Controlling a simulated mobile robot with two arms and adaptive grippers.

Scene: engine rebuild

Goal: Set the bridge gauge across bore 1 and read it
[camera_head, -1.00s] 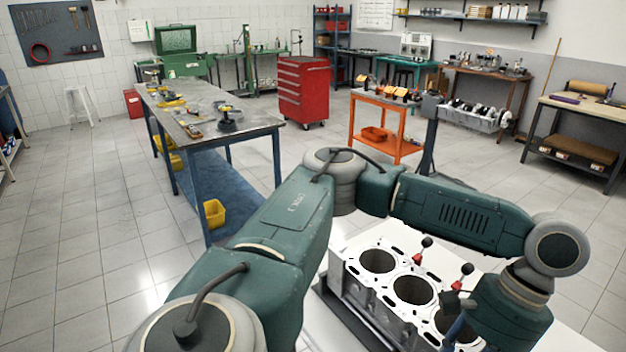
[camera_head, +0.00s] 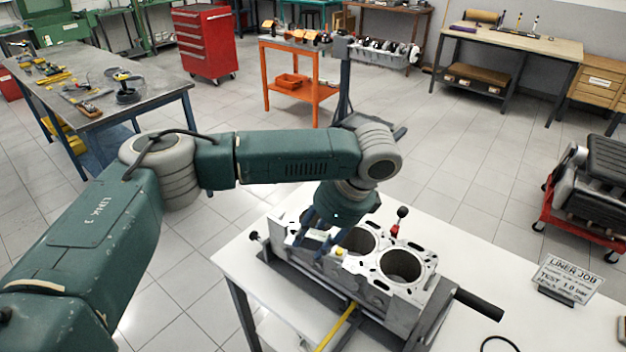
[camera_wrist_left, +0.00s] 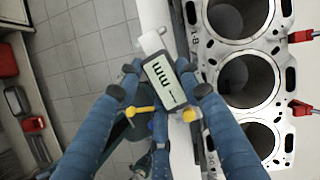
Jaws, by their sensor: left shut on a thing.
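The engine block (camera_head: 345,275) lies on a white bench, its open bores facing up. Two bores show clearly in the head view; my left gripper hides the far-left end. My left gripper (camera_head: 309,248) reaches down over that left end. In the left wrist view its blue fingers (camera_wrist_left: 164,82) are shut on a small gauge (camera_wrist_left: 163,79) with a dark body and a pale display face. The gauge is beside the block's edge in that view, not over a bore. Three bores show to its right, including an upper one (camera_wrist_left: 236,15). My right gripper is not in view.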

